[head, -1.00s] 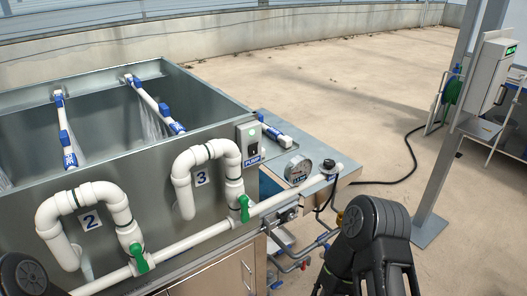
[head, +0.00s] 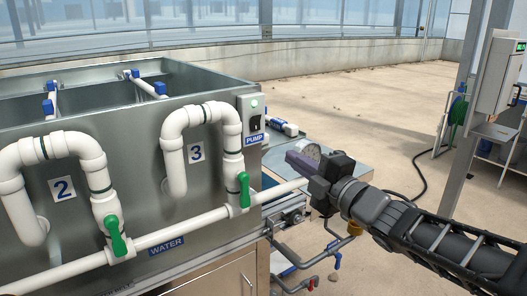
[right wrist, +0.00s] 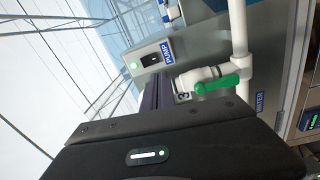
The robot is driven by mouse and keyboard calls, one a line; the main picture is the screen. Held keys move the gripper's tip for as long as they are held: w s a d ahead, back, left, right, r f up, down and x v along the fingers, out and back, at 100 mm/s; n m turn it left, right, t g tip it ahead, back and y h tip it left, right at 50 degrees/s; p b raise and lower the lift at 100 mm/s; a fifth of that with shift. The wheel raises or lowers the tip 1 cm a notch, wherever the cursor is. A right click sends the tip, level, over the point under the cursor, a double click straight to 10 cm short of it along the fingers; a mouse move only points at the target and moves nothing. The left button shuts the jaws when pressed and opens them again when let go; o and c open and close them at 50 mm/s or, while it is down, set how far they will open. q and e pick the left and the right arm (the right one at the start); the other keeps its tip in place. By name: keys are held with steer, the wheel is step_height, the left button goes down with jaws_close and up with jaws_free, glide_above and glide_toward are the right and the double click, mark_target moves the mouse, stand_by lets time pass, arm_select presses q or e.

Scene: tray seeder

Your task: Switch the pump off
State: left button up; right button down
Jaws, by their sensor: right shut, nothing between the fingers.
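The grey pump switch box (head: 244,112) is fixed at the right end of the tank's front wall, above a blue PUMP label (head: 255,139). It has a dark rocker switch (head: 257,123) and a pale green lamp (head: 254,103). The box also shows in the right wrist view (right wrist: 143,51), beyond my fingers. My right gripper (head: 291,155) is shut and empty, to the right of and a little below the box, apart from it. Its purple-grey fingers point left toward the tank. My left gripper is out of view.
White pipes with green valve handles (head: 244,189) run along the tank front (head: 130,120). A grey post (head: 467,130) and a control cabinet (head: 497,78) stand at the right. The floor behind is open.

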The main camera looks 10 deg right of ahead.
mark_target(256, 119)
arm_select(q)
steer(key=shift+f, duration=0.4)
arm_select(e)
steer(key=r, duration=0.1)
steer(key=s+r+n, duration=0.1)
steer(key=shift+s+d+r+n, duration=0.3)
steer(key=shift+d+r, duration=0.1)
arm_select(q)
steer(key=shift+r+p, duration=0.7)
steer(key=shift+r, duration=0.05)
arm_select(e)
steer(key=x, duration=1.4)
steer(key=shift+a+r, duration=0.1)
steer(key=shift+r, duration=0.15)
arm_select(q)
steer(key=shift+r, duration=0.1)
arm_select(e)
steer(key=shift+w+r+p, duration=0.1)
steer(key=shift+r+p, duration=0.15)
steer(key=shift+p, duration=0.35)
steer(key=shift+f, duration=0.1)
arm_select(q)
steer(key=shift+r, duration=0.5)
arm_select(e)
steer(key=shift+f, duration=0.1)
